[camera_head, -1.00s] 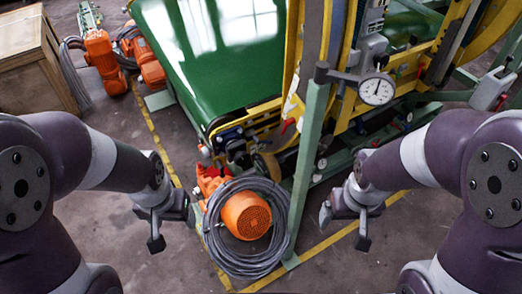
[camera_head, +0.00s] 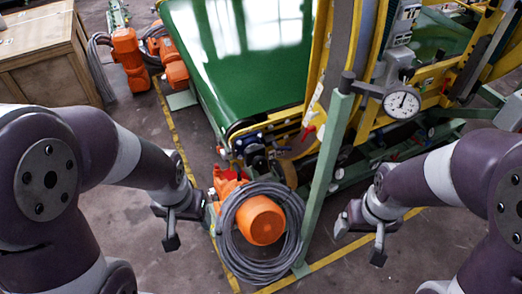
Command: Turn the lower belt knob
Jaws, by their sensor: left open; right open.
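The green belt (camera_head: 240,60) of the machine runs away from me at the upper middle. At its near end are small dark and blue parts (camera_head: 250,143) and a red handle (camera_head: 308,132); I cannot tell which part is the lower belt knob. My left gripper (camera_head: 190,228) is open and empty, left of the orange motor and short of the belt end. My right gripper (camera_head: 360,240) is open and empty, right of the green post. Both point down and touch nothing that I can see.
An orange motor (camera_head: 260,220) with a coiled grey cable (camera_head: 232,245) stands between my grippers. A green post (camera_head: 325,180) rises beside it, near a dial gauge (camera_head: 402,103). A wooden crate (camera_head: 45,65) is at the upper left.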

